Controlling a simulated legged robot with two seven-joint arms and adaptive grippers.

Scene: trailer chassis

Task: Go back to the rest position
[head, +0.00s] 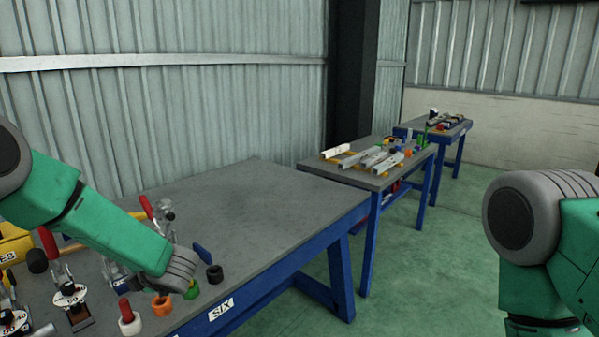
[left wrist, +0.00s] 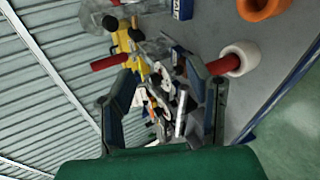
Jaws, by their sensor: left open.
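My left arm reaches in from the left in the head view, over the near workbench (head: 265,200). Its gripper is hard to make out there, beyond the grey wrist joint. In the left wrist view my left gripper (left wrist: 161,70) shows two dark fingers spread apart. Nothing is clearly held between them; tools show behind the gap. A red-handled piece with a white ring (left wrist: 238,57) is close beside the right finger in that view. My right arm is at the right edge of the head view, and its gripper is out of the picture.
Toggle clamps (head: 70,295), an orange ring (head: 162,305), a black ring (head: 215,274) and a red-and-white piece (head: 130,318) crowd the bench near my left wrist. The bench's far part is bare. A second table (head: 315,163) with parts stands behind. Green floor (head: 425,255) is clear.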

